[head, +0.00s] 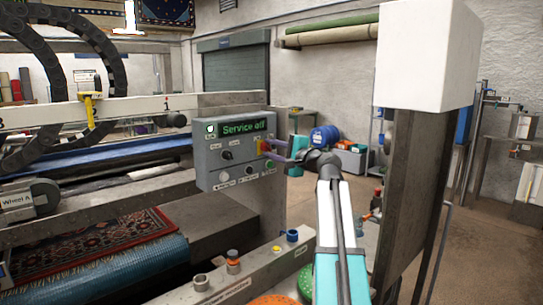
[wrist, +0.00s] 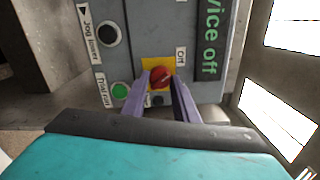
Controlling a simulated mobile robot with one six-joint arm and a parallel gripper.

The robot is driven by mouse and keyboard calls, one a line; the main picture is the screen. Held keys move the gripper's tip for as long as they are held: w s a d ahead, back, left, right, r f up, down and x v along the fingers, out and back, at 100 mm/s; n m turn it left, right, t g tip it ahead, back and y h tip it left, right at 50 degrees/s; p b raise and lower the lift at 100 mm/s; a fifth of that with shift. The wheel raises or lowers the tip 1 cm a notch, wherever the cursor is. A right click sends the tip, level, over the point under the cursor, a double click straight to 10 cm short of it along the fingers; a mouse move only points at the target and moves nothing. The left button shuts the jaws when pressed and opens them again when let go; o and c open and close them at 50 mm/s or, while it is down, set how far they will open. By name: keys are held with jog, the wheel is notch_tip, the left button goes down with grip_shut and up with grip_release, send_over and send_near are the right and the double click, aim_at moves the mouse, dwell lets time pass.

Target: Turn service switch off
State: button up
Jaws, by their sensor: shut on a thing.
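The service switch (wrist: 159,75) is a red knob on a yellow plate. In the head view the switch (head: 264,146) is at the right of the grey control panel (head: 205,178), partly hidden by my gripper. The panel's display (head: 243,127) reads "Service off". My gripper (wrist: 161,84) has two purple fingers, one on each side of the red knob, and is shut on it. In the wrist view an "Off" label (wrist: 181,54) stands beside the yellow plate.
A green button (wrist: 119,91) and a black "Jog lower" knob (wrist: 108,33) sit close to the switch. A grey post (head: 405,180) with a white box (head: 425,55) stands right of my arm. A patterned rug (head: 80,245) lies on the machine at left.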

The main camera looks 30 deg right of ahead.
dwell(0.3)
jog(key=o, duration=1.1)
jog(key=shift+c, duration=0.2)
jog(key=shift+s, duration=0.15)
jog(key=s+d+b, duration=0.1)
jog(key=s+d, duration=0.1)
jog(key=s, duration=1.1)
jog(key=shift+s, duration=0.25)
jog(key=shift+s, duration=0.1)
